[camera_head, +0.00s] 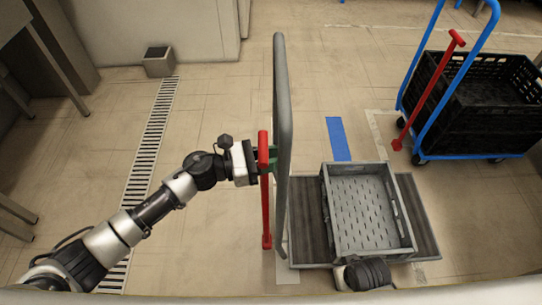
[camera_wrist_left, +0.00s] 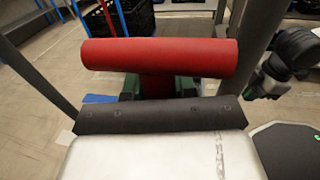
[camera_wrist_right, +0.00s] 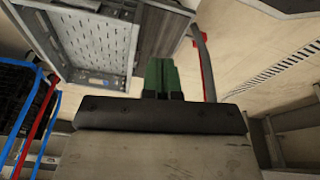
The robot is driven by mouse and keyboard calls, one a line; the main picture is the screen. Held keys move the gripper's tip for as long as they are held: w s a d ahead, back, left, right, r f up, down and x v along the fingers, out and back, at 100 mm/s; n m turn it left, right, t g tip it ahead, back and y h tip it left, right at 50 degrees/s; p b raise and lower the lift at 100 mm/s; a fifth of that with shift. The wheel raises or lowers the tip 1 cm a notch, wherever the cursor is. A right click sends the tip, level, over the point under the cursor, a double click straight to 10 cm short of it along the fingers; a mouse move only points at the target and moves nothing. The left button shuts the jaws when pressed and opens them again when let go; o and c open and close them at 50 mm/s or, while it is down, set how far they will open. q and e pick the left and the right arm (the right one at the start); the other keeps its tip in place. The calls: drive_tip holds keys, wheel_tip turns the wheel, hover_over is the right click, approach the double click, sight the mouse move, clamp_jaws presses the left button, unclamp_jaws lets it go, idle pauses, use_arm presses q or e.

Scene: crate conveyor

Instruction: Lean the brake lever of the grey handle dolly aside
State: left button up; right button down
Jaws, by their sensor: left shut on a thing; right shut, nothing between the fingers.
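The grey handle dolly (camera_head: 308,215) stands at centre, its tall grey handle (camera_head: 283,110) rising at its left side. Its red brake lever (camera_head: 265,205) stands beside the handle, with a crossbar grip on top; how far it tilts is hard to tell. My left gripper (camera_head: 268,160) is shut on the lever just below the crossbar.
A grey crate (camera_head: 341,215) sits on the dolly. At the right a blue handle dolly (camera_head: 459,157) carries black crates (camera_head: 490,110) and has its own red lever (camera_head: 428,90). A floor drain (camera_head: 150,140) runs at left, and blue tape (camera_head: 338,139) marks the floor behind the crate.

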use_arm(q)
drive_tip(key=shift+w, duration=0.1)
clamp_jaws()
use_arm(e)
drive_tip(key=shift+f, duration=0.1)
